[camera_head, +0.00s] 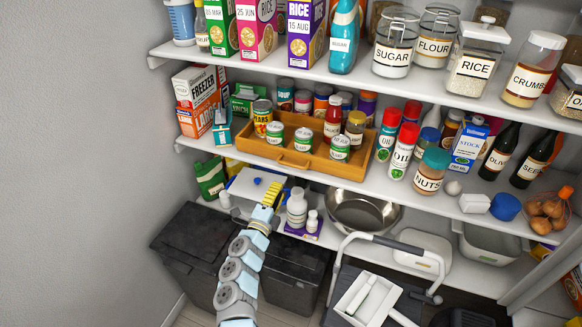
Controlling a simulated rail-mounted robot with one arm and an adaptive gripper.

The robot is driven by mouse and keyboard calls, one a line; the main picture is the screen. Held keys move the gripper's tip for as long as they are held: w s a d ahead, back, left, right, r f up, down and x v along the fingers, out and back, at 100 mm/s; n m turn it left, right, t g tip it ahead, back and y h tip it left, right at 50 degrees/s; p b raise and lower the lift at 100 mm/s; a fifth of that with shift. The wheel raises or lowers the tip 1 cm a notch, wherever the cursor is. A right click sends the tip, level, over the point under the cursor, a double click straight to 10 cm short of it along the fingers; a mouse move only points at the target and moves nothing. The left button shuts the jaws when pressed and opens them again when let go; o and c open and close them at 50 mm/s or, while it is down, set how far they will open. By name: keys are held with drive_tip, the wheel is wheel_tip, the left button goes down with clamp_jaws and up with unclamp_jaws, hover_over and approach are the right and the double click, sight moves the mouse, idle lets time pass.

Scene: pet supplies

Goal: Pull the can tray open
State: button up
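The can tray (262,150) is a wooden drawer on the middle shelf, left of centre. It holds several cans (303,139), a red bottle (332,119) and a jar (355,126). A wooden handle (292,160) sits on its front side. My gripper (276,187) has a yellow end. In the picture it appears just below the tray's front, left of the handle, with a visible gap between them. My arm reaches up to it from the bottom. The fingers are too small to show whether they are open or shut.
More cans (285,95) stand behind the tray. Red-capped spray cans (402,150) stand close to its right, and a blue-white box (222,126) to its left. Below are a white bottle (297,207), a metal bowl (363,208) and a step stool (394,247).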

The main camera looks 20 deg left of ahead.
sight(291, 164)
drive_tip(key=shift+w+d+r+b, duration=0.1)
drive_tip(key=shift+w+r+b, duration=0.2)
drive_tip(key=shift+w+b, duration=1.2)
drive_tip(key=shift+w+d+r+b, duration=0.1)
drive_tip(key=shift+w+r+b, duration=0.4)
drive_tip(key=shift+w, duration=1.65)
drive_tip(key=shift+w+r+b, duration=0.1)
drive_tip(key=shift+w+b, duration=1.2)
drive_tip(key=shift+w, duration=0.55)
clamp_jaws()
